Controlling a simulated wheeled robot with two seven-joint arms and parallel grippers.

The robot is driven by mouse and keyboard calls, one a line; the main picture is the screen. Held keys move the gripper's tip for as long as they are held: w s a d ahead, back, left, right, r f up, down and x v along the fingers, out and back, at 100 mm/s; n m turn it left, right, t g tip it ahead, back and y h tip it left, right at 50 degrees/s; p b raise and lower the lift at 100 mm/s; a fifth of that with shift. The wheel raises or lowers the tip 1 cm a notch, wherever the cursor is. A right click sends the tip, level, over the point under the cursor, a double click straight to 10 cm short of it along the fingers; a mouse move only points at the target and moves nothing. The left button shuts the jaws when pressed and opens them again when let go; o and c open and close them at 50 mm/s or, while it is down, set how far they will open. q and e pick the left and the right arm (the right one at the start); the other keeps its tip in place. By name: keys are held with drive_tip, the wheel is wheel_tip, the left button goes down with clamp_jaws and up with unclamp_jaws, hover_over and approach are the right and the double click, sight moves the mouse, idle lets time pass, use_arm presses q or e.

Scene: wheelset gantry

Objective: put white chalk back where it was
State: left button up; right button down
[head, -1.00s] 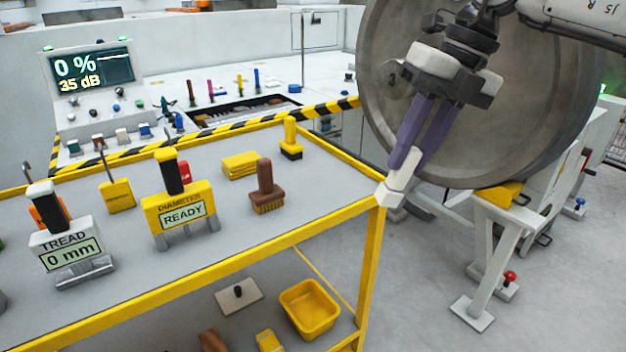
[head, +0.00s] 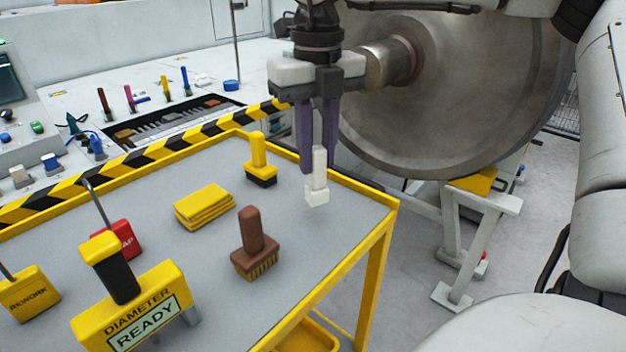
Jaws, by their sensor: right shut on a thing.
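My right gripper (head: 318,160) points down and is shut on the white chalk (head: 318,185), a pale upright stick with a wider block at its lower end. The chalk appears over the back right part of the grey table top (head: 330,235) with the yellow frame. I cannot tell whether its lower end touches the surface. My left gripper is not in view.
On the table stand a yellow-handled stamp (head: 260,160), yellow cloths (head: 204,207), a brown brush (head: 253,245), and the DIAMETER gauge (head: 135,305). A REWORK tag (head: 30,293) and a red tag (head: 122,240) are at left. Coloured sticks (head: 165,87) stand behind. The large wheel (head: 450,110) is behind the gripper.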

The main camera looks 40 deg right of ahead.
sight(316, 175)
wheel_tip(316, 175, down, 4)
drive_tip(key=shift+r, duration=0.1)
drive_tip(key=shift+f, duration=0.25)
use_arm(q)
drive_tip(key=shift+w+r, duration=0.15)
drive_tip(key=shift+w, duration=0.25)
use_arm(e)
drive_tip(key=c, duration=1.5)
unclamp_jaws()
drive_tip(key=shift+c, duration=0.2)
